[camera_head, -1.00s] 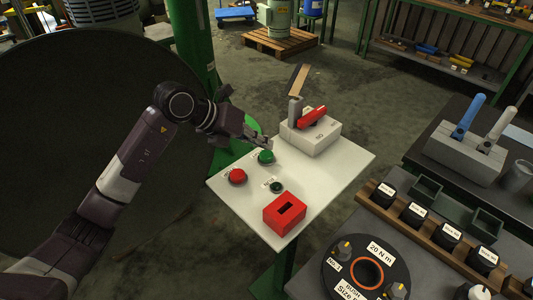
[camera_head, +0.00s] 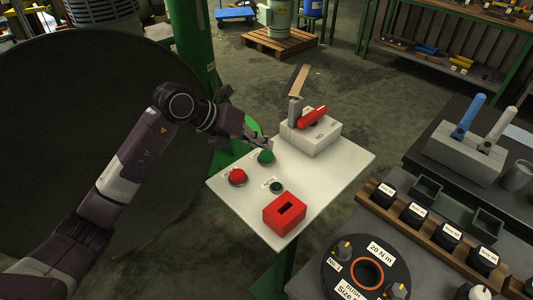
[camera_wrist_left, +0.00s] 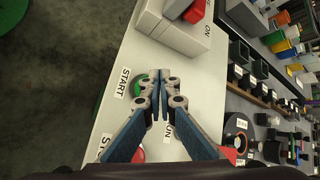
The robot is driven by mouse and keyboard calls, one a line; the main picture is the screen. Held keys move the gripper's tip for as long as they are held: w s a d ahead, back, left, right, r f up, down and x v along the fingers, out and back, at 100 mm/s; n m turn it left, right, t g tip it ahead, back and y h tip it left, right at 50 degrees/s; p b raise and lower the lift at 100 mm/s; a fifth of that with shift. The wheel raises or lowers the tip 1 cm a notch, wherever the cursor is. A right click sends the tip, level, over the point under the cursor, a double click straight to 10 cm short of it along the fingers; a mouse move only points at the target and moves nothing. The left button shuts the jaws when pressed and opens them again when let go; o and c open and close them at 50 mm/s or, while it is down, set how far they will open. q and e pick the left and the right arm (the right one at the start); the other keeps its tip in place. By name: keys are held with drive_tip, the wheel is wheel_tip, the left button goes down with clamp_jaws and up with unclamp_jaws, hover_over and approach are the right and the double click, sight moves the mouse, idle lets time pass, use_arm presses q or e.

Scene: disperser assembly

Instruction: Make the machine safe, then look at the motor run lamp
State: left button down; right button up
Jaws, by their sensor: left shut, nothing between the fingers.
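A pale panel (camera_head: 325,170) carries a green START button (camera_head: 265,157), a red button (camera_head: 237,177) and a small dark green lamp (camera_head: 276,188) labelled RUN. The lamp looks unlit. At the panel's back, a light grey switch box (camera_head: 318,140) marked ON has a red handle (camera_head: 313,116) and an upright grey post. My left gripper (camera_head: 266,143) is shut and empty just above and behind the green button. In the left wrist view its closed fingertips (camera_wrist_left: 160,80) partly cover the green button; contact cannot be told. My right gripper is out of view.
A red slotted box (camera_head: 285,213) stands at the panel's front. A bench at right holds a round dial fixture (camera_head: 367,273) and a rack of black knobs (camera_head: 413,213). A large dark drum (camera_head: 60,120) is behind my left arm. The panel's right side is clear.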

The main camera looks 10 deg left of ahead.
use_arm(q)
drive_tip(key=shift+f, duration=0.35)
drive_tip(key=shift+f+b, duration=0.2)
drive_tip(key=shift+b, duration=0.1)
drive_tip(key=shift+s+f+b, duration=0.1)
drive_tip(key=shift+f+b, duration=0.4)
drive_tip(key=shift+f, duration=0.3)
idle(0.6)
drive_tip(key=shift+r, duration=0.1)
drive_tip(key=shift+r+p, duration=0.95)
drive_tip(key=shift+r, duration=0.35)
drive_tip(key=shift+r, duration=0.1)
